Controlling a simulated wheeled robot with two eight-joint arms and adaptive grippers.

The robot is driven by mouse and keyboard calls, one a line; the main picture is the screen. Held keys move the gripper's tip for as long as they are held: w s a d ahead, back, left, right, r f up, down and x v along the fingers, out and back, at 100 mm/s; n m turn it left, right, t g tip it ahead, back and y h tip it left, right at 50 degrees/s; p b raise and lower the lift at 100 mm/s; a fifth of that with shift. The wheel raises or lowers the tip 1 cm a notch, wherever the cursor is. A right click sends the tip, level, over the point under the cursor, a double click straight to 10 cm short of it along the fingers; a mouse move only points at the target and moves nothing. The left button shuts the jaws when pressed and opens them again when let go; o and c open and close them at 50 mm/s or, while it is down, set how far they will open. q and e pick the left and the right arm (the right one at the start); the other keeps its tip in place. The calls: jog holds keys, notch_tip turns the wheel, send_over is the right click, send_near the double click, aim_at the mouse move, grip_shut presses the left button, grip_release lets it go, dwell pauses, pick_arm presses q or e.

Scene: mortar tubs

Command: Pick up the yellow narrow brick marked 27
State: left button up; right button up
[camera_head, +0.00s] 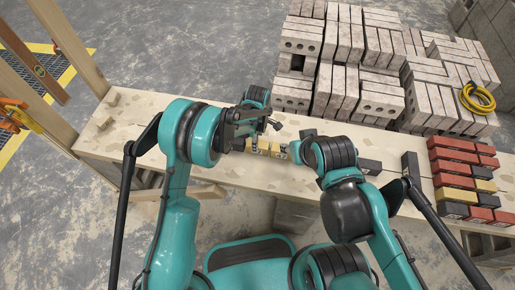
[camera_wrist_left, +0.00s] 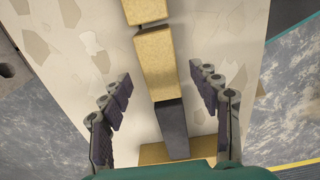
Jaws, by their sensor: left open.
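Yellow narrow bricks lie in a row on the pale bench. In the left wrist view one yellow brick (camera_wrist_left: 157,62) lies in the middle, with another yellow brick (camera_wrist_left: 145,10) beyond it. A dark grey brick (camera_wrist_left: 171,128) and a further yellow brick (camera_wrist_left: 160,152) lie nearer. No number is legible, so I cannot tell which is marked 27. My left gripper (camera_wrist_left: 163,90) is open and empty, its fingers on either side of the row. In the head view some yellow bricks (camera_head: 264,149) show between my arms. My right gripper (camera_head: 300,149) is beside them, its fingers mostly hidden.
Stacks of pale cored bricks (camera_head: 340,60) stand behind the bench (camera_head: 130,130). A yellow coiled hose (camera_head: 477,97) lies on them at right. Red, yellow and dark bricks (camera_head: 455,169) are piled at the bench's right. A timber frame (camera_head: 70,45) stands at left.

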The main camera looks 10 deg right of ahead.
pick_arm(q)
notch_tip(320, 180, down, 4)
jog(key=shift+d+r+b, duration=0.15)
jog(key=shift+r+b, duration=0.05)
jog(key=shift+b, duration=0.4)
jog(key=shift+r, duration=0.1)
grip_shut()
